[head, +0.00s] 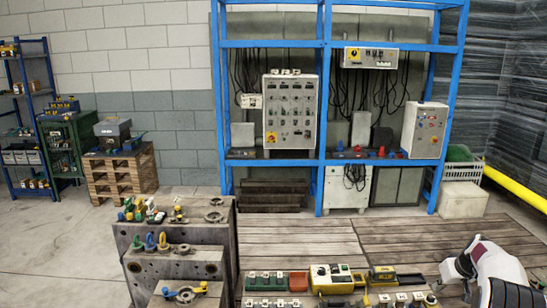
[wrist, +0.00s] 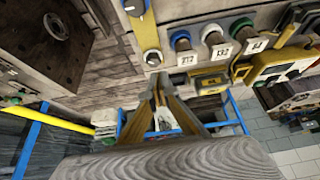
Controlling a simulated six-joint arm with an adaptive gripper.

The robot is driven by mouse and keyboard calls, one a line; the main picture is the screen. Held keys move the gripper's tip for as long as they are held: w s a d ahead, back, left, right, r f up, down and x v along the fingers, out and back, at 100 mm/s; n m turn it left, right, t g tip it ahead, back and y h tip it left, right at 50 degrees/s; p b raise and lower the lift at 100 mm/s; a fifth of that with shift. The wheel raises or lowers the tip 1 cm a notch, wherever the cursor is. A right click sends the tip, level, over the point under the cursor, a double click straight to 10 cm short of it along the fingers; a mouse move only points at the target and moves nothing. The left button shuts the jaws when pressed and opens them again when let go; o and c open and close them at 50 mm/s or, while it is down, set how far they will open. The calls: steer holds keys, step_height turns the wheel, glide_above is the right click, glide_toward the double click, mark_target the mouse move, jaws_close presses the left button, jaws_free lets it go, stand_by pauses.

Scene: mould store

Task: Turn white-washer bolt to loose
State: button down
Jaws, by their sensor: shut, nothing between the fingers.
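My gripper (wrist: 160,82) shows in the wrist view, its two tan fingers brought together at the tips, with nothing between them. A yellow bar (wrist: 143,30) with a round white end piece (wrist: 152,58) lies just beyond the tips, apart from them; I cannot tell whether this is the white-washer bolt. In the head view, several small coloured fittings (head: 140,210) stand on the dark metal mould block (head: 175,235). They are too small to tell which has a white washer. My white arm (head: 490,265) is at the lower right, and its fingers cannot be made out there.
Green and red bins (head: 265,281), a yellow device (head: 332,278) and another yellow-black box (head: 382,274) stand in the front middle. Blue shelving (head: 322,100) with control boxes is behind. A yellow pipe (head: 515,188) runs at right. Bare wooden boards (head: 300,240) lie between.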

steer(key=shift+f, duration=3.35)
steer(key=shift+w+d, duration=0.1)
steer(key=shift+w, duration=0.1)
steer(key=shift+d, duration=0.75)
steer(key=shift+d, duration=0.25)
steer(key=shift+s+d, duration=0.15)
steer(key=shift+s, duration=0.2)
step_height(320, 180, up, 6)
stand_by(0.7)
stand_by(0.4)
